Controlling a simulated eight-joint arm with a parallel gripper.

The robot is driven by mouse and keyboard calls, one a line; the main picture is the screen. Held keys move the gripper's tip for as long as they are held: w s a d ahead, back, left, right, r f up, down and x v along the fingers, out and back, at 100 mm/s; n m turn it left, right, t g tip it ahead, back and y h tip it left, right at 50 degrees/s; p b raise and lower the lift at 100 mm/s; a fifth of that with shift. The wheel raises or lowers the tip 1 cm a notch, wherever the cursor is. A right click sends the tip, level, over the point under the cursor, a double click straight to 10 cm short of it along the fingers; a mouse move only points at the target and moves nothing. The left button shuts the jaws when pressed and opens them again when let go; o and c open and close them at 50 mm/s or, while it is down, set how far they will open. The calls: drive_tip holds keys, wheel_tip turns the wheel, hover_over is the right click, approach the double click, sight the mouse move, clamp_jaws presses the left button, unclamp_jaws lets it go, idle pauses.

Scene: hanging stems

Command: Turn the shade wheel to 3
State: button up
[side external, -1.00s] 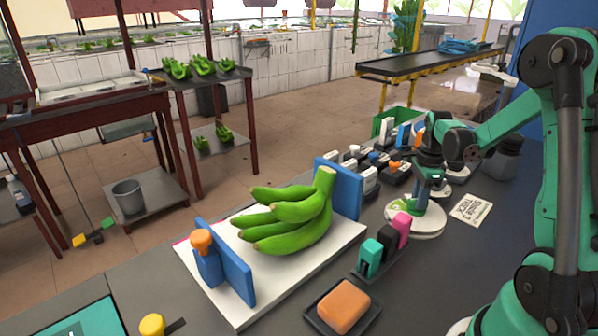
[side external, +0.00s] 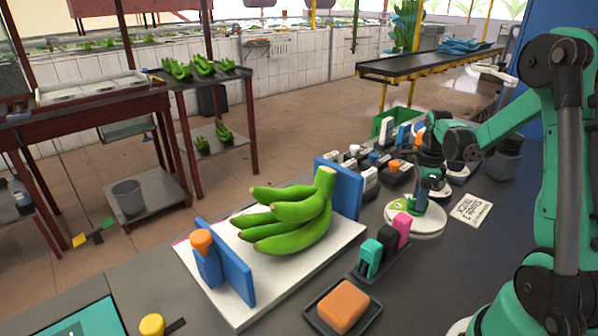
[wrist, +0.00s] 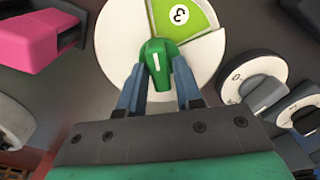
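The shade wheel (side external: 414,219) is a white disc on the dark bench, below my arm in the side view. In the wrist view the wheel (wrist: 118,38) shows a bright green wedge (wrist: 190,22) marked 3 at the top. A dark green knob (wrist: 157,62) with a white line stands at its middle. The line runs roughly up the picture, and the 3 lies up and right of the knob. My gripper (wrist: 160,80) has one finger on each side of the knob and looks open, with the knob between the fingertips. Contact with the knob is unclear. In the side view, my gripper (side external: 433,185) is above the wheel.
A rack of pink, black and teal blocks (side external: 383,245) is in front. Other dials and switches (side external: 372,165) stand behind. Green bananas (side external: 290,220) sit on a white board to the left.

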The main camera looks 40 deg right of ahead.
drive_tip(key=shift+o, duration=1.1)
drive_tip(key=shift+r, duration=2.85)
drive_tip(key=w+a+r+n+t, duration=0.1)
drive_tip(key=a+r+n+t, duration=0.1)
drive_tip(key=a+n, duration=0.9)
drive_tip(key=a+r+n+t, duration=0.2)
drive_tip(key=a+n+t, duration=0.3)
drive_tip(key=a+n, duration=0.7)
drive_tip(key=n, duration=0.5)
drive_tip(key=shift+w+a+r+n, duration=0.2)
drive_tip(key=shift+w+a+n, duration=0.1)
drive_tip(key=shift+w+n, duration=0.1)
